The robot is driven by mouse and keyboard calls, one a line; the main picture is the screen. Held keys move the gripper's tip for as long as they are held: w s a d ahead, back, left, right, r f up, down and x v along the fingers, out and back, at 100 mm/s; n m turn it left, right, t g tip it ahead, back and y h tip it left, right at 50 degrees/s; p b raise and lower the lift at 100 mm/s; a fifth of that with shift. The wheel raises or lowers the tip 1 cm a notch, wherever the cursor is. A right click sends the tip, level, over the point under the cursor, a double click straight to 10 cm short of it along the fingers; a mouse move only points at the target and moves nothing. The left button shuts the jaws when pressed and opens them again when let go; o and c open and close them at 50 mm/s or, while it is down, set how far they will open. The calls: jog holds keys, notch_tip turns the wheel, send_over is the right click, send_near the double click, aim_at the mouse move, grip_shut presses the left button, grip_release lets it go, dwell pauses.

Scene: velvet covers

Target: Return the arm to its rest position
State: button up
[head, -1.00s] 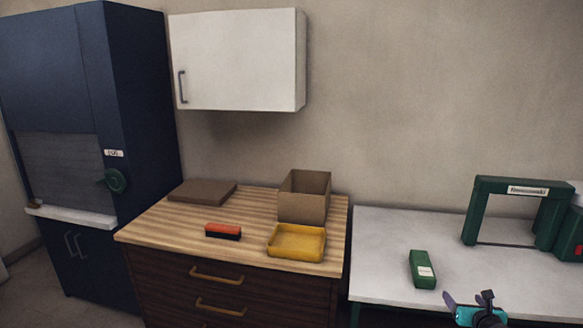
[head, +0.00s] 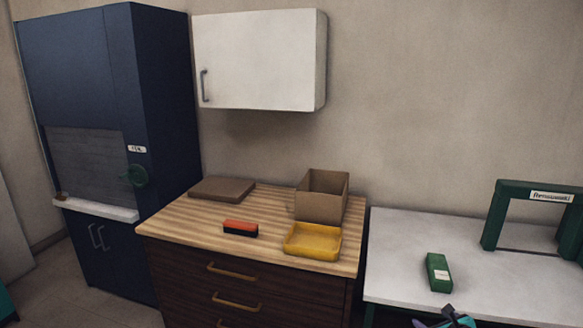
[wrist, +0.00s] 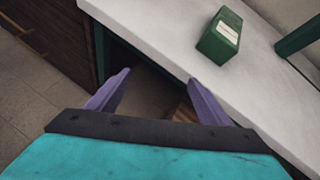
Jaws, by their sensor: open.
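My gripper (wrist: 160,88) shows in the wrist view with its two purple fingers spread wide and nothing between them. Beyond the fingers are the dark gap beside the white table and a bit of floor. In the head view my gripper (head: 447,320) is only partly in frame at the bottom edge, in front of the white table. The rest of my arm is out of the head view.
A green box (head: 438,273) with a pale label lies on the white table (head: 400,240), near a green frame (head: 492,215). The wooden counter (head: 180,215) holds a yellow tray (head: 312,252), an open cardboard box (head: 318,205), a red-and-black block (head: 240,228) and a flat brown slab (head: 221,189).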

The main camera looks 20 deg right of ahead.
jog(key=w+a+f+n+g+y, duration=0.1)
jog(key=a+f+n+g+y, duration=0.1)
jog(key=a+f+n, duration=0.75)
jog(key=w+a+f+n+g+y, duration=0.1)
jog(key=a+f+n+g+y, duration=0.25)
jog(key=a, duration=1.05)
jog(key=w+a+f+n+g+y, duration=0.15)
jog(key=a+f+n, duration=0.35)
jog(key=a+f, duration=0.5)
jog(key=s+a+f+n+g, duration=0.2)
jog(key=s+a+n, duration=0.25)
jog(key=a, duration=0.25)
jog(key=s+a+f+n+g, duration=0.2)
jog(key=s+a+n+g, duration=0.15)
jog(key=s+a, duration=0.3)
jog(key=s+a+f+n+g+h, duration=0.1)
jog(key=s+a+f+n+g, duration=0.1)
jog(key=s+n, duration=0.3)
jog(key=s+a+f+n+g+h, duration=0.2)
jog(key=s+n, duration=0.4)
jog(key=s, duration=0.1)
jog(key=shift+a, duration=0.4)
